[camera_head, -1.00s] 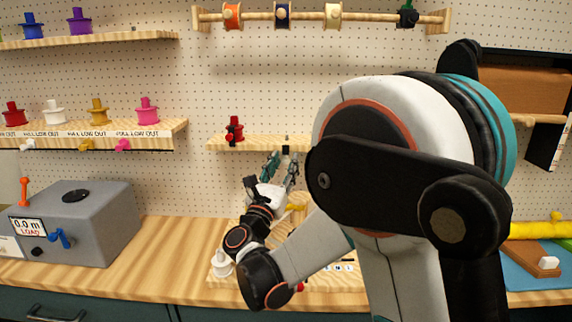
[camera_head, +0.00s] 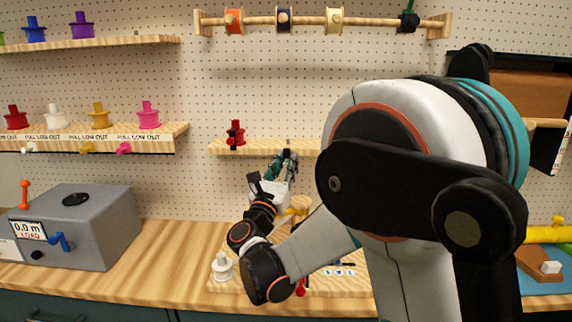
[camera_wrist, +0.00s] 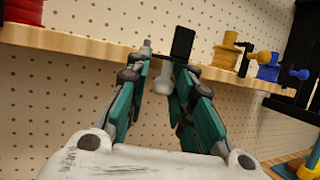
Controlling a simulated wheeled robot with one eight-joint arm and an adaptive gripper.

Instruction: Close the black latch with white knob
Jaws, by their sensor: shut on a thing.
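The black latch (camera_wrist: 182,43) stands upright at the edge of the wooden shelf in the wrist view. Its white knob (camera_wrist: 163,84) hangs just below it, between my fingers. My gripper (camera_wrist: 163,70) has its teal fingers closed in on the white knob. In the head view, my gripper (camera_head: 284,160) is at the front edge of the small middle shelf (camera_head: 255,147). The latch shows there only as a small dark shape above the fingers, and the knob is hidden.
A red spool (camera_wrist: 24,12) sits left on the shelf. A yellow spool (camera_wrist: 228,52) and a blue spool (camera_wrist: 268,68) sit right. A red spool with a black latch (camera_head: 236,134) is left of my gripper. A grey box (camera_head: 75,225) stands on the bench at left.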

